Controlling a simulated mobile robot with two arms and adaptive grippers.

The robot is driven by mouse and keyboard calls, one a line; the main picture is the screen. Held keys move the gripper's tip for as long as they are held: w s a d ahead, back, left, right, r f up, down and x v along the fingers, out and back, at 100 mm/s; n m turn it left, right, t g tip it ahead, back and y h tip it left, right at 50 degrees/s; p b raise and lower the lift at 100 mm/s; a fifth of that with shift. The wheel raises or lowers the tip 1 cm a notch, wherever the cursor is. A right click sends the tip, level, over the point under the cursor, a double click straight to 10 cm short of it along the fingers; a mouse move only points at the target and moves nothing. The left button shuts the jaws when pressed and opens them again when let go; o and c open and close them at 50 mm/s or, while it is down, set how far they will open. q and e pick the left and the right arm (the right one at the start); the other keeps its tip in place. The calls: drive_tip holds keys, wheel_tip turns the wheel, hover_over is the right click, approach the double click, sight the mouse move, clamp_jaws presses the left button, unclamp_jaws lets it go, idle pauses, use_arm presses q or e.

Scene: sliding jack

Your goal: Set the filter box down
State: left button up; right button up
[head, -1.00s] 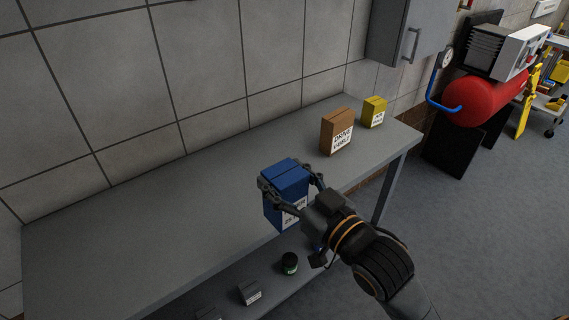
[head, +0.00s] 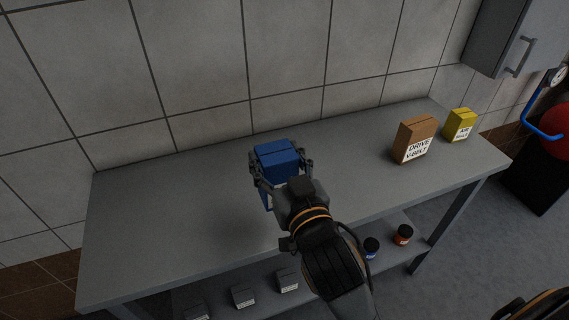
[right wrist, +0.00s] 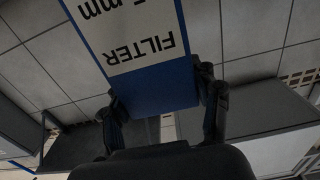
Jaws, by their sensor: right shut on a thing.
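The blue filter box (head: 276,152) is upright over the middle of the grey workbench (head: 170,215) in the head view. My right gripper (head: 281,168) is shut on it, one finger on each side. In the right wrist view the box (right wrist: 155,88) fills the top middle, its white label reading FILTER upside down, between the fingers of my right gripper (right wrist: 160,95). I cannot tell whether its base touches the bench top.
A brown drive V-belt box (head: 414,138) and a yellow box (head: 460,125) stand at the bench's right end. A lower shelf holds small grey boxes (head: 243,296), a blue jar (head: 371,247) and an orange jar (head: 404,234). The bench's left part is clear.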

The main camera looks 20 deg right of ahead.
use_arm(q)
drive_tip(key=shift+w+a+r+p, duration=0.1)
drive_tip(key=shift+r+p, duration=0.1)
drive_tip(key=shift+p, duration=0.4)
use_arm(e)
drive_tip(key=w+d+f, duration=0.4)
drive_tip(key=w+f, duration=0.7)
drive_tip(key=f, duration=0.1)
drive_tip(key=shift+w+f, duration=0.15)
drive_tip(key=shift+w, duration=0.2)
use_arm(q)
drive_tip(key=shift+f, duration=0.1)
use_arm(e)
drive_tip(key=shift+d+f, duration=0.1)
drive_tip(key=shift+d, duration=0.05)
drive_tip(key=o, duration=1.5)
drive_tip(key=shift+f, duration=0.1)
use_arm(q)
drive_tip(key=shift+f+b, duration=0.95)
drive_tip(key=shift+b, duration=0.1)
use_arm(e)
drive_tip(key=s, duration=1.2)
drive_tip(key=shift+d+r, duration=0.15)
drive_tip(key=shift+r, duration=0.05)
